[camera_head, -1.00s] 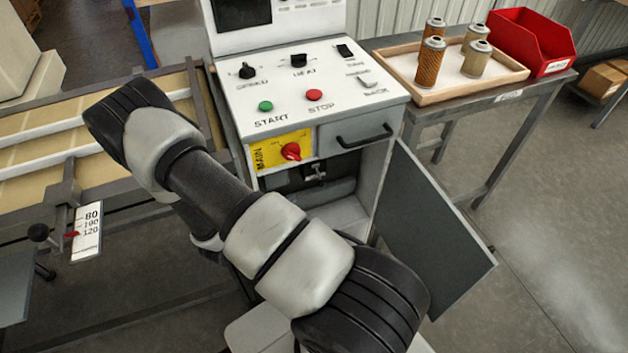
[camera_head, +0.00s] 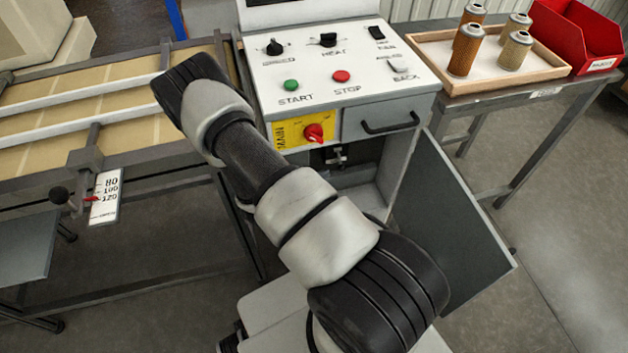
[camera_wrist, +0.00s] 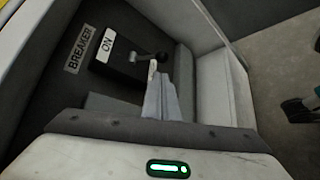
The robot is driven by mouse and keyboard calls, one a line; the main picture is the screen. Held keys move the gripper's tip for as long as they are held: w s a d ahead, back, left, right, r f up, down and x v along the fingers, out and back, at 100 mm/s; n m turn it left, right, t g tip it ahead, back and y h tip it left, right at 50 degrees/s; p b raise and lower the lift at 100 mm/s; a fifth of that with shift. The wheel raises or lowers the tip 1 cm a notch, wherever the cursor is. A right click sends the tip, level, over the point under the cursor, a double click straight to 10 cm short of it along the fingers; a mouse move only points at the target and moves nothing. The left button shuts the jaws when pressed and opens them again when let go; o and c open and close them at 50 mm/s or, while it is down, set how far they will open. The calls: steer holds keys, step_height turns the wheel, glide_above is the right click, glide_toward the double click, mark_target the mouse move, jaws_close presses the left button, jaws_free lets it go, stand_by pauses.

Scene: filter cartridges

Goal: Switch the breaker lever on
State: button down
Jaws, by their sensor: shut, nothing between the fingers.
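The breaker (camera_wrist: 125,62) shows in the wrist view inside the grey cabinet, with a "BREAKER" plate (camera_wrist: 78,50) and a white "ON" label (camera_wrist: 106,45) beside it. Its small grey lever (camera_wrist: 148,57) sticks out to the right of the label. My gripper (camera_wrist: 157,76) is shut and empty, its tips close below the lever; I cannot tell whether they touch it. In the head view the breaker (camera_head: 336,156) is small and dark inside the open compartment, and my gripper is hidden behind my arm.
The cabinet door (camera_head: 455,230) hangs open at the right. Above the compartment are a red main switch (camera_head: 314,134) and a drawer (camera_head: 390,120). A wooden tray (camera_head: 558,75) with several filter cartridges and a red bin (camera_head: 585,45) stand on the side table.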

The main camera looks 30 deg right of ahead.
mark_target(340, 160)
steer(key=x, duration=0.4)
steer(key=shift+s+a+r+n+g+y, duration=0.1)
steer(key=shift+s+r+n+g+y, duration=0.15)
steer(key=shift+r, duration=0.2)
stand_by(0.6)
steer(key=shift+r+p, duration=0.1)
steer(key=shift+p, duration=0.2)
steer(key=shift+s+r+g, duration=0.2)
steer(key=shift+r+g, duration=0.05)
steer(key=shift+r, duration=0.75)
stand_by(0.3)
steer(key=shift+r, duration=0.1)
